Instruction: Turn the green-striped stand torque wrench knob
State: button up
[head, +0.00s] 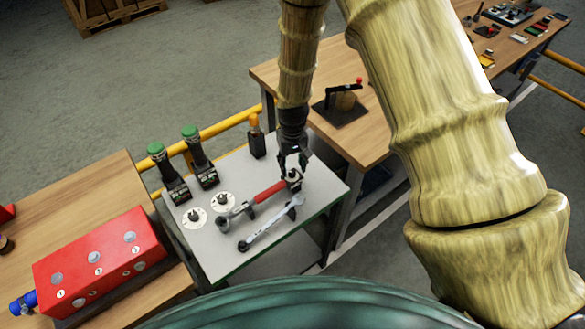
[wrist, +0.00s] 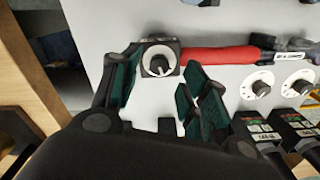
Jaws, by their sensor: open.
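The torque wrench (head: 270,191) has a red handle and lies on the grey table; its handle also shows in the wrist view (wrist: 215,55). At the handle's end is a dark square block with a white dial and a black knob (wrist: 159,65). I cannot make out a green stripe on it. My gripper (head: 291,166) points down over this end of the wrench. In the wrist view my gripper (wrist: 162,62) is open, with one finger left of the knob and one right of it. Neither finger visibly grips it. In the head view the gripper partly hides the knob.
Two white dials with black knobs (head: 223,201) (head: 194,217) lie left of the wrench. A silver wrench (head: 270,225) lies in front. Two green-capped tools (head: 201,165) (head: 173,180) and an orange-capped one (head: 256,140) stand behind. A red box (head: 98,262) is on the left bench.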

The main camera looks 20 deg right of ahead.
aim_at(292, 173)
jog(key=shift+f+p, duration=0.5)
jog(key=shift+f, duration=1.25)
grip_shut()
